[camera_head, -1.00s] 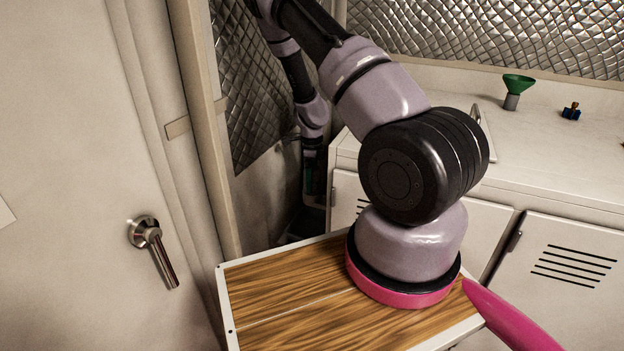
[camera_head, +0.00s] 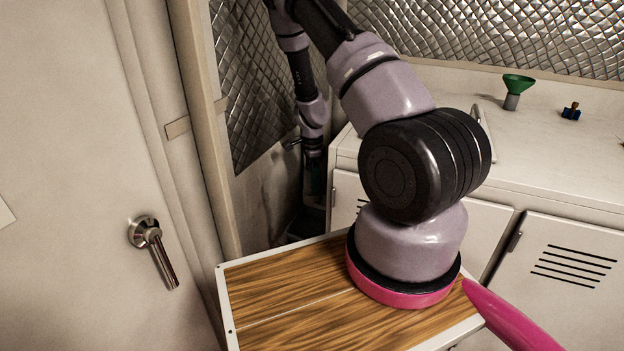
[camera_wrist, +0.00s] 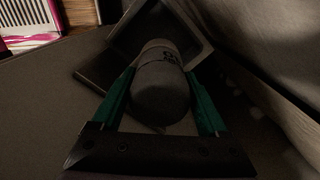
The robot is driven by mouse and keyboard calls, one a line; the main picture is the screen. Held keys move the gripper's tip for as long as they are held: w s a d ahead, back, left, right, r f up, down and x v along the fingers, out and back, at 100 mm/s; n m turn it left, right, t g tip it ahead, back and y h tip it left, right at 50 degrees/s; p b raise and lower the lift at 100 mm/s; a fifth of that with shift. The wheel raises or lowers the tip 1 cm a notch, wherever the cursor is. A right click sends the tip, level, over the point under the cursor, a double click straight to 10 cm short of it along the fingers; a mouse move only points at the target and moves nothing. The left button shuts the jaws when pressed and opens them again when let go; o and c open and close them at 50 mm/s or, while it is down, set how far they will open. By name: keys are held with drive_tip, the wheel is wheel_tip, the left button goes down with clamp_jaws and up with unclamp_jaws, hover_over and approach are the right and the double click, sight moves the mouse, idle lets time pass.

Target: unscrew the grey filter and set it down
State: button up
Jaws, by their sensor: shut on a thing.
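The grey filter (camera_wrist: 161,88) is a dark grey cylinder in the middle of the wrist view, with faint lettering near its far end. My gripper (camera_wrist: 160,85) has its two green fingers on either side of the filter and is shut on it. A square dark frame with a lighter edge (camera_wrist: 197,38) lies just beyond the filter. I cannot tell whether the filter still touches it. In the head view my gripper is low in the dark gap behind my arm, and the filter cannot be made out there.
A beige counter (camera_head: 560,150) with vented doors stands right of the gap. A door with a metal handle (camera_head: 150,240) is at the left. A quilted metal wall panel (camera_head: 250,110) borders the gap.

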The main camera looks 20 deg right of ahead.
drive_tip(key=n, duration=0.9)
drive_tip(key=o, duration=1.5)
